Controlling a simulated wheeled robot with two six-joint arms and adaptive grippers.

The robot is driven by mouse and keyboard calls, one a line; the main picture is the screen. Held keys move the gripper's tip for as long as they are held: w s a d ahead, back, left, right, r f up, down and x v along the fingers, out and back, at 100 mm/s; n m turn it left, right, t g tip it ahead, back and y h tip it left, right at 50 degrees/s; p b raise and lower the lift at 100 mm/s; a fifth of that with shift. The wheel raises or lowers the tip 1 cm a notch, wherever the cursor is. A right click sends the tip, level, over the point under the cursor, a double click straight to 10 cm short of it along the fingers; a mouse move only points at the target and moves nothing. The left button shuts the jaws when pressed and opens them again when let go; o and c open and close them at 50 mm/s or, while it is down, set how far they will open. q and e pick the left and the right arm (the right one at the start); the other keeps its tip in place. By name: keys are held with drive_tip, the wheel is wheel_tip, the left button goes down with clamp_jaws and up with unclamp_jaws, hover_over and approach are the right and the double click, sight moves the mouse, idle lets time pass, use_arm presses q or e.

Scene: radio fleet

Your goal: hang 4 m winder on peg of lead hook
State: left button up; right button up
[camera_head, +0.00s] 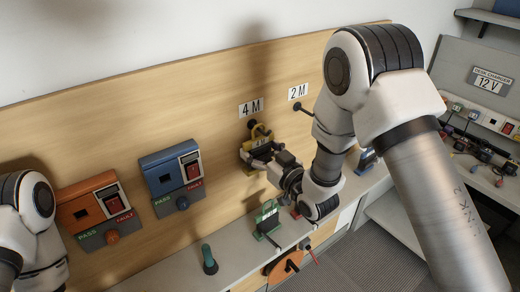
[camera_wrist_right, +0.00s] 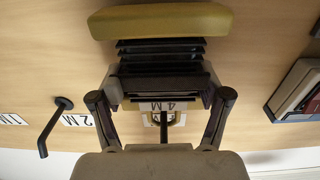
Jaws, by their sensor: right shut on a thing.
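The 4 m winder (camera_head: 261,146) is yellow and black and sits in front of the board, just below the 4 M label (camera_head: 251,107). My right gripper (camera_head: 265,160) is shut on it. In the right wrist view the winder shows a yellow end bar (camera_wrist_right: 160,21) and black ribs, between my right gripper's fingers (camera_wrist_right: 162,88). The dark 4 M peg (camera_head: 253,125) is at the winder's upper side. In the wrist view a yellow loop appears close around the peg; I cannot tell whether the peg passes through it. My left arm shows at the left edge, its gripper out of view.
The 2 M peg (camera_head: 298,107) is bare, right of the winder. An orange box (camera_head: 96,208) and a blue box (camera_head: 171,180) are on the board to the left. A green item (camera_head: 267,217) and a teal-handled item (camera_head: 209,260) stand on the ledge below.

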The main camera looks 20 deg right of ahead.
drive_tip(key=o, duration=1.4)
drive_tip(key=shift+c, duration=0.2)
drive_tip(key=v, duration=1.2)
drive_tip(key=s+f+g+h, duration=0.1)
drive_tip(key=s+f+g, duration=0.25)
drive_tip(key=f, duration=0.75)
drive_tip(key=s+f+g+h, duration=0.1)
drive_tip(key=s+f+g, duration=0.3)
drive_tip(key=f, duration=0.6)
drive_tip(key=s+d+f+m+g+h, duration=0.2)
drive_tip(key=s+f+g, duration=0.2)
drive_tip(key=s, duration=0.5)
drive_tip(key=s+d+f+m+g+h, duration=0.1)
drive_tip(key=s+d+f+m+g, duration=0.1)
drive_tip(key=s+f+g, duration=0.3)
drive_tip(key=s+f, duration=0.2)
drive_tip(key=s, duration=0.2)
drive_tip(key=shift+s+d+f+h, duration=0.2)
drive_tip(key=shift+s+f+h, duration=0.1)
drive_tip(key=shift+s+h, duration=0.1)
drive_tip(key=shift+g, duration=0.25)
